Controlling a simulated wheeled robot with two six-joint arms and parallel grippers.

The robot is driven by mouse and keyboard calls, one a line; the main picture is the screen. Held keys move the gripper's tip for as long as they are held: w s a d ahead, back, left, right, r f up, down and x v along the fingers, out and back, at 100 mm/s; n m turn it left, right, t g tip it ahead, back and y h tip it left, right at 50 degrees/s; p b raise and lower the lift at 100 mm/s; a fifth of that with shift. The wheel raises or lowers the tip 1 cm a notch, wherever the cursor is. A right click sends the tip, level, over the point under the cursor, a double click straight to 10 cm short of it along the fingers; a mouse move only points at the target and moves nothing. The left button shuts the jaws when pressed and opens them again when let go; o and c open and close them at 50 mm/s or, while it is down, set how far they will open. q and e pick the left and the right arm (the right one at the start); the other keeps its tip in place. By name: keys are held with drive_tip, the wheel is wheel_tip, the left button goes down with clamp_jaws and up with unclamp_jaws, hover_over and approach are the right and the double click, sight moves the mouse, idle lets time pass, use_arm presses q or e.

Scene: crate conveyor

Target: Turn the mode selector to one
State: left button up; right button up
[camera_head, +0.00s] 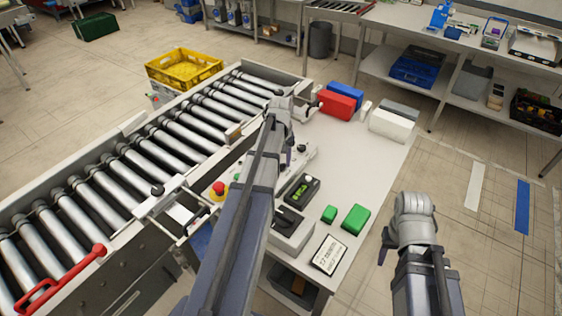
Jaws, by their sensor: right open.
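A pale control panel (299,163) stands on the white table beside the conveyor. A small dark knob (301,148) shows on it, but I cannot tell if it is the mode selector or read its setting. My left arm reaches across the table and covers part of the panel. Only a dark bit of my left gripper (288,156) shows at the panel, and its fingers are mostly hidden, so I cannot tell if it touches a knob. My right gripper (384,250) is open, right of the table, apart from the panel, and partly hidden by its wrist.
A red emergency button (219,188) stands by the roller conveyor (130,170). A black device with a green display (301,190), green blocks (355,219) and a sign (329,255) lie near the table's front. Red (336,104) and white (391,125) boxes stand at the back.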

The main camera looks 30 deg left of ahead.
use_arm(q)
clamp_jaws()
drive_tip(key=shift+m, duration=0.4)
drive_tip(key=m, duration=1.3)
drive_tip(key=shift+m, duration=2.2)
